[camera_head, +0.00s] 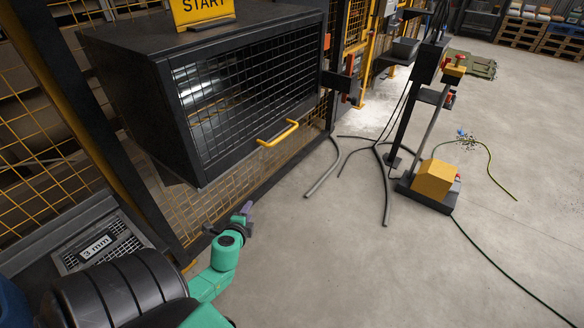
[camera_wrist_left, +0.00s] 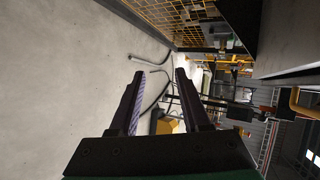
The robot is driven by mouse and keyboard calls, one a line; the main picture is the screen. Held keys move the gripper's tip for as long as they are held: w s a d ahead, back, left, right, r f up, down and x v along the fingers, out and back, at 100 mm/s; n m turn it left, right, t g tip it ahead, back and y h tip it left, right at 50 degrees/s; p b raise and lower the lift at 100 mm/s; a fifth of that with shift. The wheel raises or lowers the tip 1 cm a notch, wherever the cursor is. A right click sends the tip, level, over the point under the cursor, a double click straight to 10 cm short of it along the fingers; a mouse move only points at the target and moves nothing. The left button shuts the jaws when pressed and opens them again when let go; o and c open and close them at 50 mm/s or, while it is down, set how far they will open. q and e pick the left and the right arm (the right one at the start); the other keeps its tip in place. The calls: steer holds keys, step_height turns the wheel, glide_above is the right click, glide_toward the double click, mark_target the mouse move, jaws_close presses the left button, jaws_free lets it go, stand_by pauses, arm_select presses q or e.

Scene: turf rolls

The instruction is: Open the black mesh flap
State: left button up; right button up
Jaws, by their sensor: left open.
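The black mesh flap (camera_head: 225,105) covers the front of a dark box (camera_head: 125,85) and looks shut. A yellow handle (camera_head: 278,133) sits on its lower edge, right of the middle. A yellow bar at the right edge of the left wrist view (camera_wrist_left: 297,104) looks like this handle. My left gripper (camera_head: 246,210) is below the box, lower than the handle and a little to its left, touching nothing that I can see. In the left wrist view its two fingers (camera_wrist_left: 158,75) stand apart with nothing between them. My right gripper is in neither view.
Yellow mesh fencing (camera_head: 195,208) stands below and behind the box. A yellow START sign (camera_head: 203,10) is on top. Grey hoses (camera_head: 387,185) and a stand with a yellow block (camera_head: 434,180) are on the floor to the right. The concrete floor in front is clear.

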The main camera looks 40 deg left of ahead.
arm_select(q)
steer(key=w+d+r+m+t+y+b, duration=0.1)
steer(key=w+r+m+t+b, duration=0.25)
steer(key=r, duration=0.25)
steer(key=m+t+b, duration=0.2)
steer(key=m+t, duration=0.3)
glide_toward(284, 134)
steer(key=shift+h, duration=0.3)
steer(key=x, duration=0.3)
steer(key=p+x, duration=0.1)
steer(key=x, duration=0.2)
steer(key=p+x, duration=0.1)
steer(key=x, duration=0.2)
steer(key=shift+w+a+f, duration=0.15)
steer(key=shift+a+f, duration=0.05)
steer(key=shift+f, duration=0.05)
steer(key=shift+w+a, duration=0.1)
steer(key=shift+w, duration=0.2)
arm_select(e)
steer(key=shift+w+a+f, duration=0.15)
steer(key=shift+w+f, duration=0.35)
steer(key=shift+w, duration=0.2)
arm_select(q)
jaws_close()
